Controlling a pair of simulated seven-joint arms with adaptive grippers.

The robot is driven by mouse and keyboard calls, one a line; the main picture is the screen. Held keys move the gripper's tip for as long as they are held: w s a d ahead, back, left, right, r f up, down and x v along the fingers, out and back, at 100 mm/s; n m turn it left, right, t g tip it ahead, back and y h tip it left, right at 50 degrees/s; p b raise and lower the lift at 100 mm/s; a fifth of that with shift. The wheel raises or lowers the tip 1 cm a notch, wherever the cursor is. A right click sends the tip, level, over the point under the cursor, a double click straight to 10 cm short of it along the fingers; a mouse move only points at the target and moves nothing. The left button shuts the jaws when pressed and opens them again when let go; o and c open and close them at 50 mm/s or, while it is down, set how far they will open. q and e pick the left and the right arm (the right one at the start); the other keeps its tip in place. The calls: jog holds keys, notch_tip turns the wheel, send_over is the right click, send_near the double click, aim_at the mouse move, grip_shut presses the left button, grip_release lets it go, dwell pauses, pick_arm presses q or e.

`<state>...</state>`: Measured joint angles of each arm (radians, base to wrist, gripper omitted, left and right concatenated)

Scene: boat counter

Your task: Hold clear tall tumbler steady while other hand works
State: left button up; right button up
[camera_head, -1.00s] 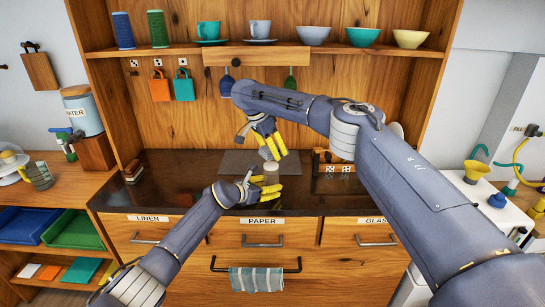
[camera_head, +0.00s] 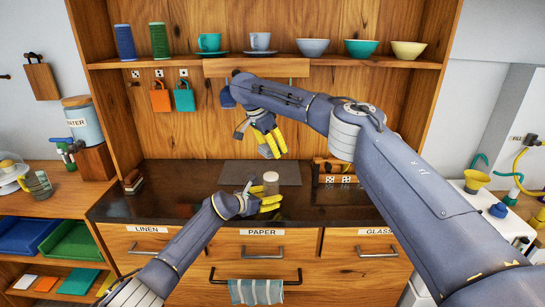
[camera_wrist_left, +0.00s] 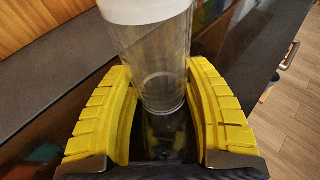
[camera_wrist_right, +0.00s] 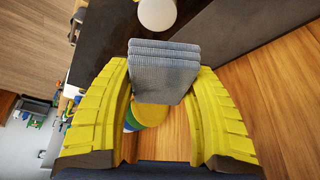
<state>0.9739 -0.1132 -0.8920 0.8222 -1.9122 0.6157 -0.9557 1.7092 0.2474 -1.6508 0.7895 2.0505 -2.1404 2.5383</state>
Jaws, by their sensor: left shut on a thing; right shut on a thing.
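A clear tall tumbler (camera_head: 271,187) with a white top stands upright over the dark counter. My left gripper (camera_head: 266,204) is shut around its lower part. In the left wrist view the tumbler (camera_wrist_left: 155,60) sits between the yellow fingers (camera_wrist_left: 163,115). My right gripper (camera_head: 270,148) is above and slightly behind the tumbler, shut on a grey ribbed, folded cloth-like piece (camera_wrist_right: 163,68). In the right wrist view the tumbler's white top (camera_wrist_right: 157,14) shows beyond this piece, apart from it. Whether the tumbler's base touches the counter is hidden.
A dark mat (camera_head: 290,172) lies on the counter (camera_head: 330,205) behind the tumbler. A shelf (camera_head: 290,60) with cups and bowls runs above my right gripper. A wooden rack (camera_head: 335,172) stands at the right.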

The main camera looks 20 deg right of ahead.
pick_arm(q)
jog(key=o, duration=1.3)
jog(key=shift+o, duration=0.2)
